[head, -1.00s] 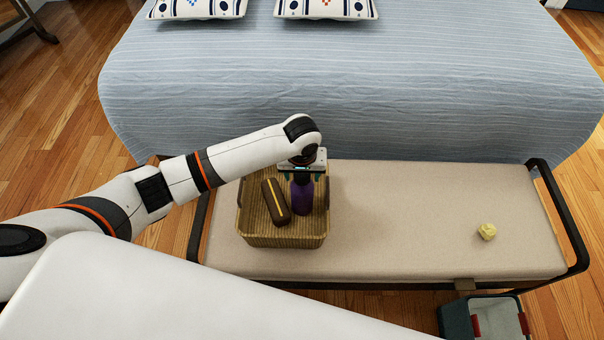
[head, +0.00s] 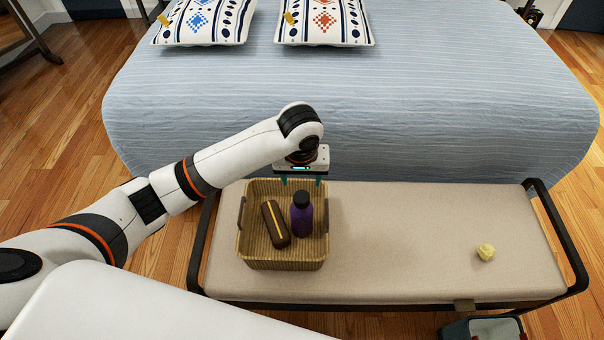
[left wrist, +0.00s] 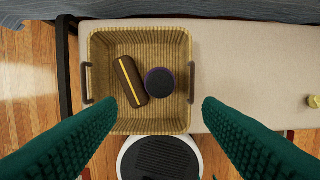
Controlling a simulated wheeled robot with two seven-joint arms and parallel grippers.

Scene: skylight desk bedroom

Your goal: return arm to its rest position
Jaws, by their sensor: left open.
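My left gripper (head: 302,181) is open and empty above the back right part of a wicker basket. In the left wrist view its two green fingers (left wrist: 160,110) are wide apart with nothing between them. The basket (head: 285,265) stands on the left part of the bench. In it a purple bottle (head: 302,220) with a black cap stands upright. A dark brown case (head: 275,224) with a yellow stripe lies beside the bottle. Both also show in the left wrist view, the bottle (left wrist: 160,82) from above and the case (left wrist: 130,81) to its left. My right gripper is not in view.
The beige bench (head: 410,235) has dark metal end rails and is mostly clear right of the basket. A crumpled yellow ball (head: 486,252) lies on its right part. A bin (head: 482,328) stands on the floor in front. A bed (head: 400,110) with two pillows is behind.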

